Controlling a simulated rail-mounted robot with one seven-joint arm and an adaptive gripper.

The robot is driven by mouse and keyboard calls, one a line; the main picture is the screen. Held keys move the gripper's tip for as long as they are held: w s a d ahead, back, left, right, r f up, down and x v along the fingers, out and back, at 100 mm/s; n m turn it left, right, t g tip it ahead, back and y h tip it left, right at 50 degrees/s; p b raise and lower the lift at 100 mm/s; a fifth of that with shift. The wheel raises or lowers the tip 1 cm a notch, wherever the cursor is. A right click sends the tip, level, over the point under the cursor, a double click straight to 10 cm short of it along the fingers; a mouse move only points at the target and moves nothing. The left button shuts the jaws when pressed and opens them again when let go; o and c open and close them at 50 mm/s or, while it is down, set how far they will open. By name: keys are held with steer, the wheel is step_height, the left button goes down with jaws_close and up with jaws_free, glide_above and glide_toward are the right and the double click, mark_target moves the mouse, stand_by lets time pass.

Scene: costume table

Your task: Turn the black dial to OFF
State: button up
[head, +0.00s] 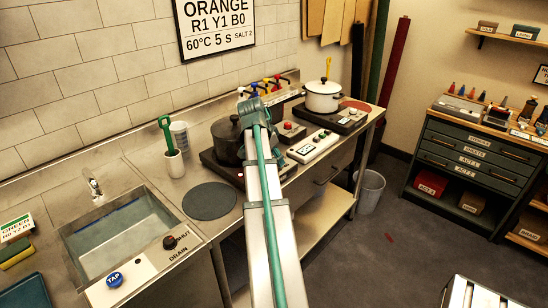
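No dial with a readable OFF mark shows in the head view. A near hot plate (210,162) carries a dark lidded pot (226,145), and my arm covers part of its right side. A far hot plate (345,125) carries a white lidded pot (323,100). Any dial on the hot plates is too small or hidden to make out. My arm reaches up over the counter to the near hot plate. My gripper's fingers cannot be made out behind the arm.
A sink (125,230), a blue TAP knob (114,279) and a dark round mat (209,201) are at left. Coloured taps line the wall behind.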

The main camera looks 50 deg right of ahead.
jaws_close()
